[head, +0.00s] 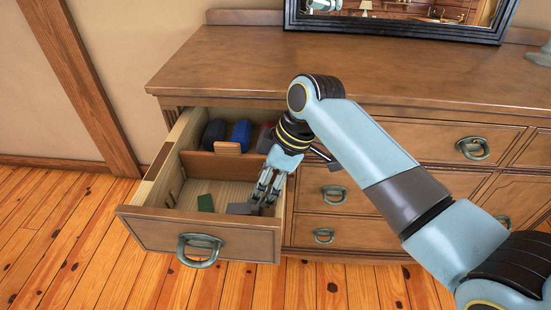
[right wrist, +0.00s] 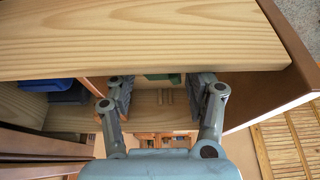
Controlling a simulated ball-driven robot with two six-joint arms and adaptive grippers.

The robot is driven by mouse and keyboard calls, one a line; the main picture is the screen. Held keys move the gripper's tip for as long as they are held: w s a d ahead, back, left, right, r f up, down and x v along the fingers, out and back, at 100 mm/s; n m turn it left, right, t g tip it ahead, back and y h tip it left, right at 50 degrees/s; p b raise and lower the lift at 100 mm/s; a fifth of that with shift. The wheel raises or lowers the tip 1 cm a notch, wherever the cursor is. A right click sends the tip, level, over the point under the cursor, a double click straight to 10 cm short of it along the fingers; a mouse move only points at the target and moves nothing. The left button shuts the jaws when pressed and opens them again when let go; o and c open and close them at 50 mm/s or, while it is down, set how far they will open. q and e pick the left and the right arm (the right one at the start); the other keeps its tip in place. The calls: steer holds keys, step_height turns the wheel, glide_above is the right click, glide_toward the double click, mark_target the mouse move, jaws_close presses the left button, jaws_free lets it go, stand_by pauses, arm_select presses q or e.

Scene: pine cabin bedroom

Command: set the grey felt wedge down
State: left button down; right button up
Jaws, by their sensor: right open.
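The grey felt wedge (head: 240,208) lies on the floor of the open drawer, in the front compartment near its right side. My right gripper (head: 267,190) reaches down into that compartment, just right of the wedge. In the right wrist view its two fingers (right wrist: 160,88) are spread apart, with nothing visibly held between them. I cannot make out the wedge in that view, and I cannot tell whether a fingertip still touches it. My left gripper is in neither view.
The drawer (head: 199,238) is pulled out from the dresser (head: 300,62). A wooden divider (head: 205,166) separates the rear compartment, holding blue items (head: 241,134) and a red one (head: 266,138). The front compartment's left part has bare floor.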

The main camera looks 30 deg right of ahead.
steer(key=v, duration=0.8)
steer(key=shift+r+p, duration=0.25)
steer(key=shift+p, duration=0.1)
